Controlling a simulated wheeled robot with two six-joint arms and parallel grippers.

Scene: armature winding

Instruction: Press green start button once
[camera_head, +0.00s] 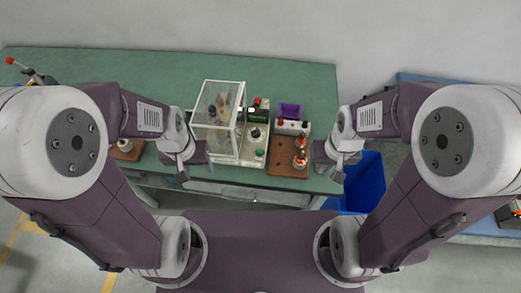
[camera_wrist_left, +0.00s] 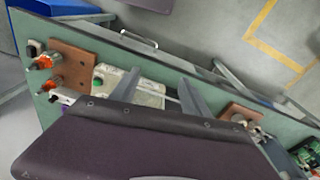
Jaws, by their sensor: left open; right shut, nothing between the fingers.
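The green start button (camera_head: 259,152) is a small round cap on the pale control panel (camera_head: 250,160) at the front of the winding machine, near the middle of the head view. My left gripper (camera_head: 184,174) is to the left of the panel, near the table's front edge, apart from the button. It is open and empty, and its two spread fingers show in the left wrist view (camera_wrist_left: 158,92). My right gripper (camera_head: 338,176) is shut and empty, right of the brown board.
A clear-walled box (camera_head: 217,108) stands left of the panel. A brown board (camera_head: 288,170) with orange-banded parts lies to its right, and a purple bin (camera_head: 289,110) behind. Another brown board (camera_head: 127,152) is at left. A blue crate (camera_head: 365,180) stands beyond the table's right end.

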